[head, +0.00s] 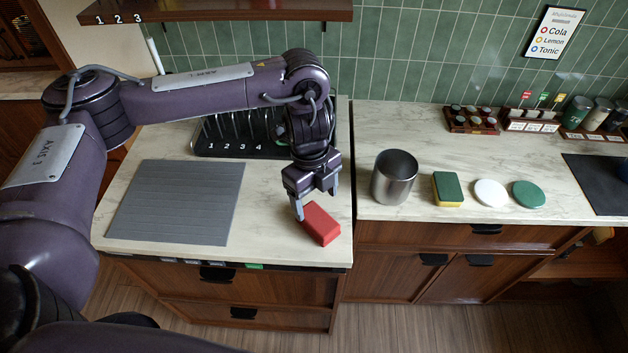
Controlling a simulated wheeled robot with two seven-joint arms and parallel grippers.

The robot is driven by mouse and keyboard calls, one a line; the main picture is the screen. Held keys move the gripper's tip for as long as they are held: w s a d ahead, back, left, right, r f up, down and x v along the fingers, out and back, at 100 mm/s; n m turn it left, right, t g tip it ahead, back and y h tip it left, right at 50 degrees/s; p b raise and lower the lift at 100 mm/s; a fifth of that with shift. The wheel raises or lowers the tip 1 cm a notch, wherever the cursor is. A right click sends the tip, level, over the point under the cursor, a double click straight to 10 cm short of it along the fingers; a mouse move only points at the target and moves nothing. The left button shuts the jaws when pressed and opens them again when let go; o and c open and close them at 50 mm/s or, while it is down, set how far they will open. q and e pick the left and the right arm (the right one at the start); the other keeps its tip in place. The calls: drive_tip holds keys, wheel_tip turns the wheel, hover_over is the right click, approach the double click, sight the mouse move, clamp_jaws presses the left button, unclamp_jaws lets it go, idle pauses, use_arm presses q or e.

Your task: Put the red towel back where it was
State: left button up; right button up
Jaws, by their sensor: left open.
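The red towel (322,226), a small folded block, lies on the pale marble counter near its front edge, at the right end of the left counter section. My left gripper (317,206) points down right at the towel, with one finger at its left side and the other at its far side. The jaws are open. I cannot tell whether the fingers touch the towel. My right gripper is not in view.
A grey ribbed mat (178,203) lies left of the towel. A black numbered rack (240,146) stands behind. Right of a counter seam stand a metal canister (394,178), a green-yellow sponge (448,189), a white disc (490,193) and a green disc (528,194). A shelf (215,12) hangs above.

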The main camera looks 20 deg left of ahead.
sight(314, 214)
use_arm(q)
drive_tip(key=shift+w+a+r, duration=0.1)
drive_tip(key=shift+a+r, duration=0.05)
drive_tip(key=shift+r, duration=1)
drive_tip(key=shift+w+a+r, duration=0.1)
drive_tip(key=shift+a+r, duration=0.05)
drive_tip(key=shift+r, duration=0.95)
